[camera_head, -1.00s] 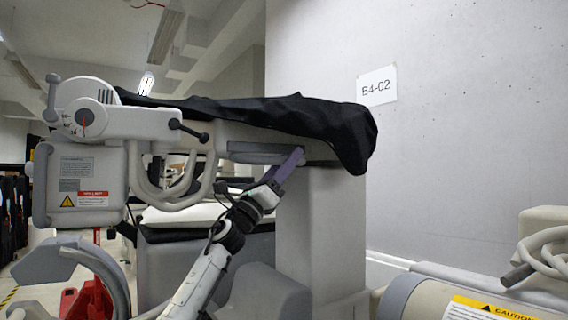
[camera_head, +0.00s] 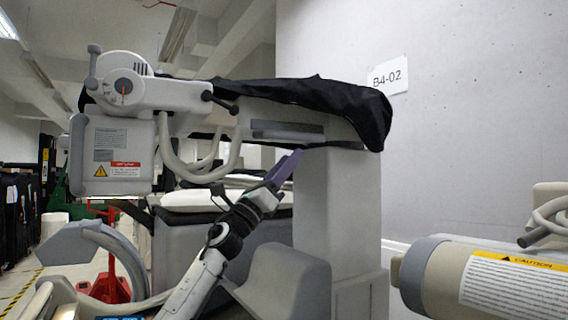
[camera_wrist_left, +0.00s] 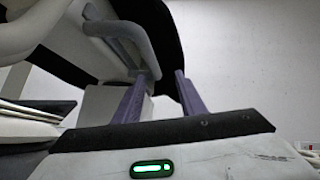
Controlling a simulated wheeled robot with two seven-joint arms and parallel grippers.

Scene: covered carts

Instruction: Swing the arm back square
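The machine's pale horizontal arm (camera_head: 350,131) carries a black cover (camera_head: 335,97) and runs from the tube head at left to a pale column (camera_head: 335,215). In the head view it lies roughly level across the picture. My left gripper (camera_head: 285,168) is just below the arm's underside, in front of the column, with its purple fingers pointing up. In the left wrist view the two fingers (camera_wrist_left: 160,95) stand apart with nothing held between them; the black cover (camera_wrist_left: 160,30) and a pale curved handle (camera_wrist_left: 125,38) show beyond. My right gripper is not in view.
The tube head (camera_head: 112,155) with warning labels hangs at left above a grey curved C-shaped part (camera_head: 75,245). A beige cylinder with a caution label (camera_head: 515,285) is close at lower right. A red pallet jack (camera_head: 112,280) stands behind at left.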

